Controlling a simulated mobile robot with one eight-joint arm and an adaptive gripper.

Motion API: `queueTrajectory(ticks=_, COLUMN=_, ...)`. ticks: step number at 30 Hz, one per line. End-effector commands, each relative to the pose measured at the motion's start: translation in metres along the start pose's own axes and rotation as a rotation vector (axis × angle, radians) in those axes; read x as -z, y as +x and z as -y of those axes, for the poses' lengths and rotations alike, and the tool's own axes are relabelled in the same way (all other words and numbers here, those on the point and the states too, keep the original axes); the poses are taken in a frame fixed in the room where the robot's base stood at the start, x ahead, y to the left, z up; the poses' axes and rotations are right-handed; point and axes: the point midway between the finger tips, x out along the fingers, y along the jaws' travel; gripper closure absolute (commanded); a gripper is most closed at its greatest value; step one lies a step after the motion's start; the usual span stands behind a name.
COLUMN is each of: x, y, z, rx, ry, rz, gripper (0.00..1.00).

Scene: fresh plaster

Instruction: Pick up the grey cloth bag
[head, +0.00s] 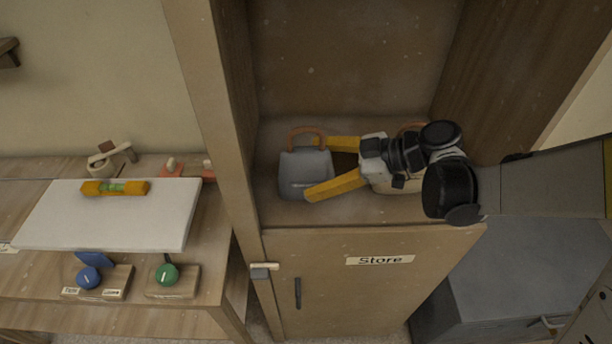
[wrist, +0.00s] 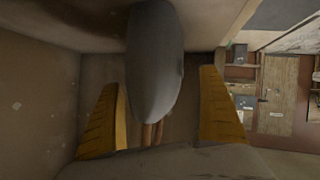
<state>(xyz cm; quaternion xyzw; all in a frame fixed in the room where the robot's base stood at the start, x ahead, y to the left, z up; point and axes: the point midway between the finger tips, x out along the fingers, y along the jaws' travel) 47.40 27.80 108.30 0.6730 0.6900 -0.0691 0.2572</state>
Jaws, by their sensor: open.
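The grey cloth bag (head: 300,178) stands upright on the cabinet shelf at the left, with its brown handle (head: 306,132) on top. My gripper (head: 311,168) reaches in from the right with its two yellow fingers spread. One finger passes behind the bag's right part and the other in front of it. In the wrist view the grey bag (wrist: 153,65) lies between the open fingers (wrist: 158,82), with gaps on both sides. Its handle shows below it there. I cannot see any firm contact.
A pale bag (head: 398,184) with an orange-brown handle stands on the shelf, partly hidden behind my gripper. The cabinet's left side post (head: 212,130) is close to the grey bag. A workbench with a white board (head: 110,222) stands at left, and a grey chest (head: 530,270) at lower right.

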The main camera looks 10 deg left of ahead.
Motion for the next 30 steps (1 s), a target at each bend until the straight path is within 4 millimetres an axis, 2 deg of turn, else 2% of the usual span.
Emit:
queueTrajectory(ticks=1, x=-0.002, y=0.011, z=0.001, rx=0.003, ry=-0.003, rz=-0.001, gripper=0.10)
queueTrajectory(ticks=4, x=-0.002, y=0.021, z=0.001, rx=0.002, ry=-0.001, rz=0.000, gripper=0.10)
queueTrajectory(ticks=10, x=0.000, y=0.022, z=0.000, rx=-0.001, ry=0.000, rz=0.000, gripper=0.10)
queueTrajectory(ticks=11, x=0.000, y=0.022, z=0.000, rx=-0.001, ry=0.000, rz=0.000, gripper=0.13)
queueTrajectory(ticks=18, x=0.000, y=0.022, z=0.000, rx=-0.001, ry=0.000, rz=0.000, gripper=0.86)
queueTrajectory(ticks=30, x=0.001, y=0.021, z=0.000, rx=-0.001, ry=0.000, rz=0.000, gripper=0.87)
